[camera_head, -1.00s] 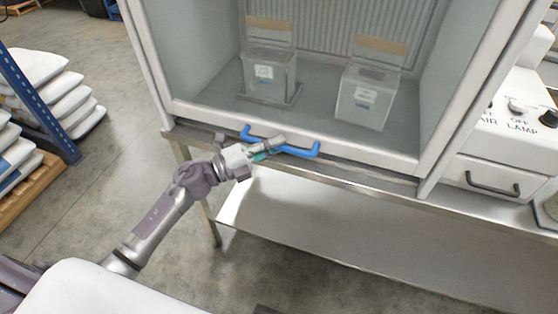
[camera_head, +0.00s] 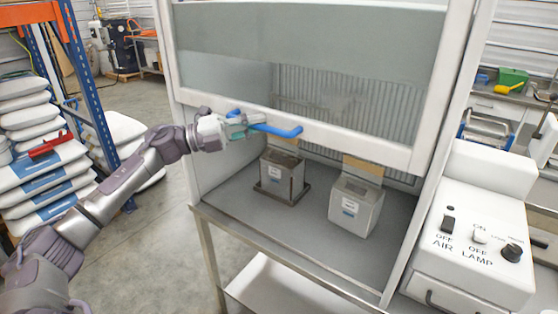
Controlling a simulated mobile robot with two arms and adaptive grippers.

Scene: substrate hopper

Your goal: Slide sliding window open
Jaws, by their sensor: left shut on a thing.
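The sliding window (camera_head: 300,45) is a glass pane in a white frame on the front of a fume hood. It stands raised, with an open gap below its lower edge. A blue bar handle (camera_head: 282,130) is fixed on that lower edge. My left gripper (camera_head: 243,124) is shut on the handle near its left part; the gripper hides some of the bar. My right gripper is not in view.
Inside the hood, two labelled containers, a left one (camera_head: 283,175) on a dark stand and a right one (camera_head: 356,205), stand on the grey work surface (camera_head: 300,222). A white control box (camera_head: 475,235) stands at right. Stacked sacks (camera_head: 45,150) are at left.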

